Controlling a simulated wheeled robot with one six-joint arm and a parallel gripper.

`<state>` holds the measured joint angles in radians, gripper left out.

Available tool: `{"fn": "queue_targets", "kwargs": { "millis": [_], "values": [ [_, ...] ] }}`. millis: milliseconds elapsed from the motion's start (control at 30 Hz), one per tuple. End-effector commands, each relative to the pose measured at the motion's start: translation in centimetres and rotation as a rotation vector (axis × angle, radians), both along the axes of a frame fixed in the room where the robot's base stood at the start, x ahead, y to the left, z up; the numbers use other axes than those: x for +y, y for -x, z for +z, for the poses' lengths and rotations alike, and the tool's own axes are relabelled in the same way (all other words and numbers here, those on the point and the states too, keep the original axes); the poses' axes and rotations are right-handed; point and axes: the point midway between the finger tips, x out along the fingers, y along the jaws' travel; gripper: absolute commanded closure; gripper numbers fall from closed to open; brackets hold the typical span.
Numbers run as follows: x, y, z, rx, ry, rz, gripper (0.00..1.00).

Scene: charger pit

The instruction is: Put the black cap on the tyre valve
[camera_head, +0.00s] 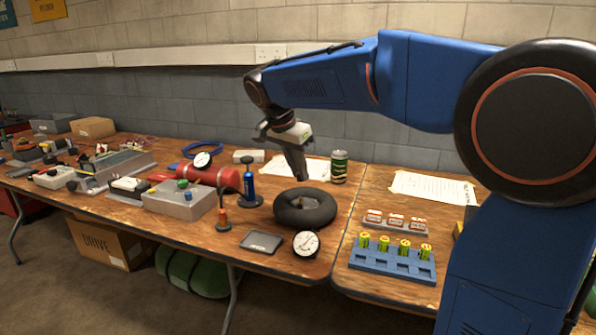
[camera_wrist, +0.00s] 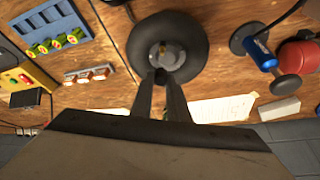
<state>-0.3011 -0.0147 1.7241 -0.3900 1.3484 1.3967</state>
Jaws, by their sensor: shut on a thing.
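The black tyre (camera_head: 305,208) lies flat near the front right of the left table. Its pale hub with a small brass-coloured valve (camera_wrist: 163,49) shows in the wrist view. My gripper (camera_head: 302,178) points down just above the far side of the tyre. In the wrist view my gripper (camera_wrist: 160,78) is shut on a small dark thing, the black cap (camera_wrist: 160,75), between its fingertips. The cap appears beside the valve in that view, apart from it; its height above the hub is hard to tell. In the head view the cap cannot be made out.
A gauge (camera_head: 306,243) and a dark tray (camera_head: 262,241) lie in front. A green can (camera_head: 339,167) stands behind right. A blue battery rack (camera_head: 391,262) is on the right table.

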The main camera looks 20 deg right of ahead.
Motion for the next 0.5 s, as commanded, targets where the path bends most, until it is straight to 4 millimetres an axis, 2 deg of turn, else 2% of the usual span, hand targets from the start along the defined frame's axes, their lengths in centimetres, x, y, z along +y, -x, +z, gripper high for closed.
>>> {"fn": "queue_targets", "kwargs": {
  "millis": [500],
  "values": [
    [0.0,0.0,-3.6,0.001,0.0,0.0,1.0]
  ]
}}
